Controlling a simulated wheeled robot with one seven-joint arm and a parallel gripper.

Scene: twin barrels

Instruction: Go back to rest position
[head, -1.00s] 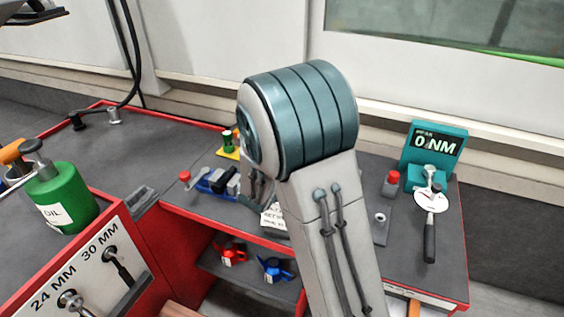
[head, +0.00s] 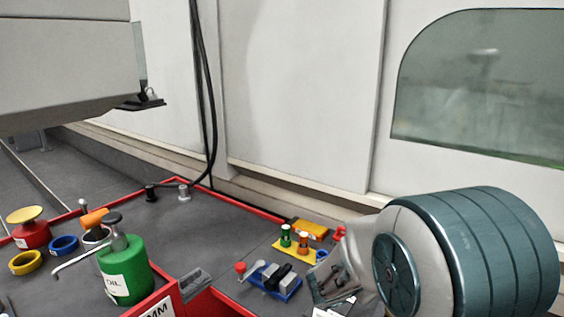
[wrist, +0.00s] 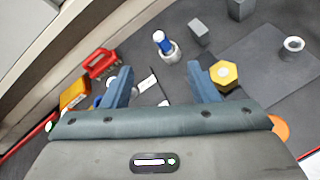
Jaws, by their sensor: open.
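My gripper (wrist: 160,88) shows in the wrist view with its two blue-grey fingers spread apart and nothing between them. Past the fingers is a dark table top with small parts on it.
A green oil can (head: 124,270) stands on the red-edged bench at left, near yellow and blue rings (head: 64,245). A blue fixture (head: 276,280) and a yellow plate with pegs (head: 292,250) lie near my arm. In the wrist view, a yellow hexagonal piece (wrist: 224,75) lies beside the right finger.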

